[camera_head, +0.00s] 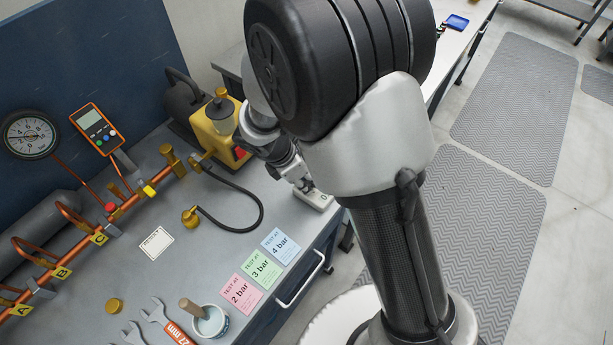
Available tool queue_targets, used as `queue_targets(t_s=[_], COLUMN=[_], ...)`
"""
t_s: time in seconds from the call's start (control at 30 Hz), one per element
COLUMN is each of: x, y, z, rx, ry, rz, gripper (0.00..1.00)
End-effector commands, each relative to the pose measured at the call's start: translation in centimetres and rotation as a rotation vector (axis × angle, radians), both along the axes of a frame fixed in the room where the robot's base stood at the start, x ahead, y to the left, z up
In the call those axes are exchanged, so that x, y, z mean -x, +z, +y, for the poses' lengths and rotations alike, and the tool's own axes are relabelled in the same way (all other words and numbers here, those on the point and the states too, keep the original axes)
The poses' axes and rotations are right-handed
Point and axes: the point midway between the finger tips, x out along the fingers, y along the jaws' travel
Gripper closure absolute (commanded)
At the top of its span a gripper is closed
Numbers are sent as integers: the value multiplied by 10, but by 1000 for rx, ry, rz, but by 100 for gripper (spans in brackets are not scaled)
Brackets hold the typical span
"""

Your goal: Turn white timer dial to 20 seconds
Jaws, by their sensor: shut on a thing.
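A small whitish, flat-topped device (318,201), which looks like the timer, sits on the bench at its front edge, just right of the blue card. My gripper (304,186) points down onto it from the upper left, its fingertips at the device's top. It is shut there on what appears to be the white timer dial. The dial itself is hidden behind the fingers, and its marks and setting cannot be read from here. My arm covers the area behind and to the right of the device.
Pink, green and blue test cards (262,270) lie left of the device. A black hose (262,205) with a brass end and a yellow pump (212,135) stand behind. A copper manifold (75,255), gauge (30,135), wrenches (160,315) and a pot (210,323) are farther left.

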Motion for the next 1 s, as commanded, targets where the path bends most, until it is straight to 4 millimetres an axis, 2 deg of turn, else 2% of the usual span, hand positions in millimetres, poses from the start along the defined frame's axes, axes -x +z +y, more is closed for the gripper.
queue_targets(t_s=[0.27,1.0], x=[-1,-7], y=[3,2], z=[0,0], rx=[1,2], ry=[-167,-863], rz=[2,1], gripper=[100,100])
